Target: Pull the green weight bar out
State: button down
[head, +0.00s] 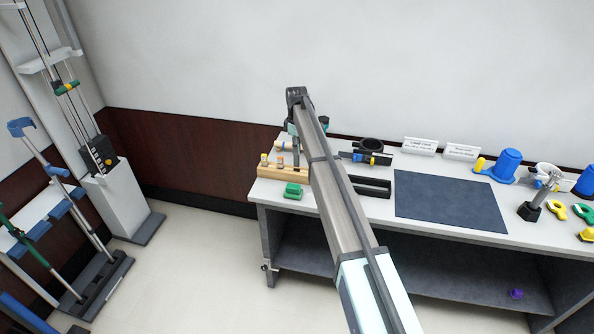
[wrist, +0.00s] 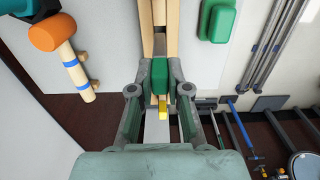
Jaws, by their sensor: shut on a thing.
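My gripper (wrist: 159,88) is shut on a green block, the green weight bar (wrist: 159,73), with one finger on each side of it in the wrist view. The bar lies at the end of a light wooden holder with two rails (wrist: 147,32). A small yellow piece (wrist: 163,105) shows just below the bar. In the head view the wooden holder (head: 272,171) sits at the left end of the table, and my arm hides most of the grip. I cannot tell how far the bar sits inside the rails.
A separate green block (head: 293,190) lies in front of the holder; it also shows in the wrist view (wrist: 221,20). An orange-headed wooden mallet (wrist: 62,45) is left in the wrist view. A dark mat (head: 450,202) covers the table's middle. Exercise machines (head: 105,165) stand left, with open floor between.

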jog(key=shift+r, duration=0.15)
jog(key=shift+r+p, duration=0.55)
jog(key=shift+r, duration=0.8)
